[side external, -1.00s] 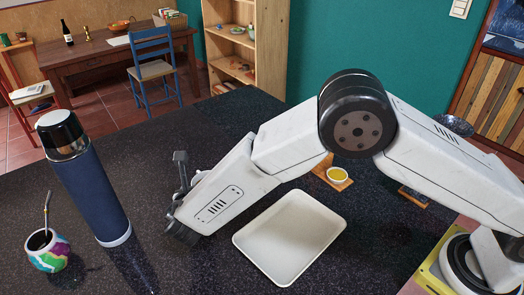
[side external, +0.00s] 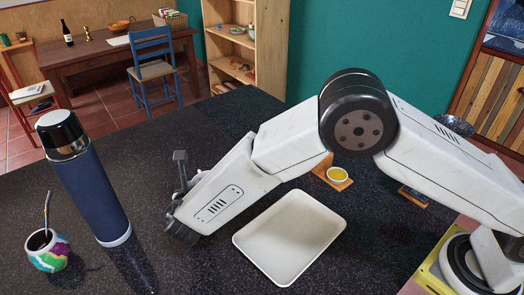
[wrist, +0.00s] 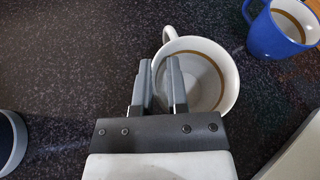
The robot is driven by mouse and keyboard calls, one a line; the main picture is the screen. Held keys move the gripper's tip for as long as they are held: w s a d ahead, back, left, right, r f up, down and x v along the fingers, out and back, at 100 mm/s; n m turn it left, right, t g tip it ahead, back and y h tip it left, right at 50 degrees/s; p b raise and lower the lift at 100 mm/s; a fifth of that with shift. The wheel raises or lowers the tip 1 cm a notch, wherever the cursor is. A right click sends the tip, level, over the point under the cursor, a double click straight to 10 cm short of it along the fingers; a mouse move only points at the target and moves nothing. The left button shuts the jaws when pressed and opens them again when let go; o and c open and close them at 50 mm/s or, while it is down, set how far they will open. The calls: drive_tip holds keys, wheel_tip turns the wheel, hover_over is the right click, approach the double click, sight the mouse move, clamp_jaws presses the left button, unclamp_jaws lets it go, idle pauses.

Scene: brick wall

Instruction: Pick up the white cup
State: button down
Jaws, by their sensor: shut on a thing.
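The white cup (wrist: 216,58) stands on the dark speckled counter in the wrist view, with a brown ring inside and its handle at the upper left. My gripper (wrist: 159,64) is shut on the cup's left wall near the handle, one finger outside and the other over the inside. In the side view my gripper (side external: 180,195) is low over the counter between the flask and the tray. The cup is hidden there behind my arm. I cannot tell whether the cup touches the counter.
A blue cup (wrist: 267,36) stands at the upper right in the wrist view. A tall blue flask (side external: 92,190) and a colourful mate gourd (side external: 48,254) stand left of my gripper. A white tray (side external: 290,238) lies to its right.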

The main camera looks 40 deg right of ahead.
drive_tip(key=shift+r, duration=0.35)
wheel_tip(320, 180, up, 3)
drive_tip(key=shift+s+f, duration=0.15)
drive_tip(key=s+r, duration=0.1)
drive_tip(key=s+d+r, duration=0.1)
drive_tip(key=r, duration=0.1)
drive_tip(key=s+r, duration=0.2)
drive_tip(key=shift+d, duration=0.35)
drive_tip(key=s+d+r, duration=0.3)
drive_tip(key=s+r, duration=0.1)
drive_tip(key=s, duration=0.4)
drive_tip(key=shift+s+d+r, duration=0.2)
drive_tip(key=shift+s+d, duration=0.1)
drive_tip(key=shift+d, duration=0.1)
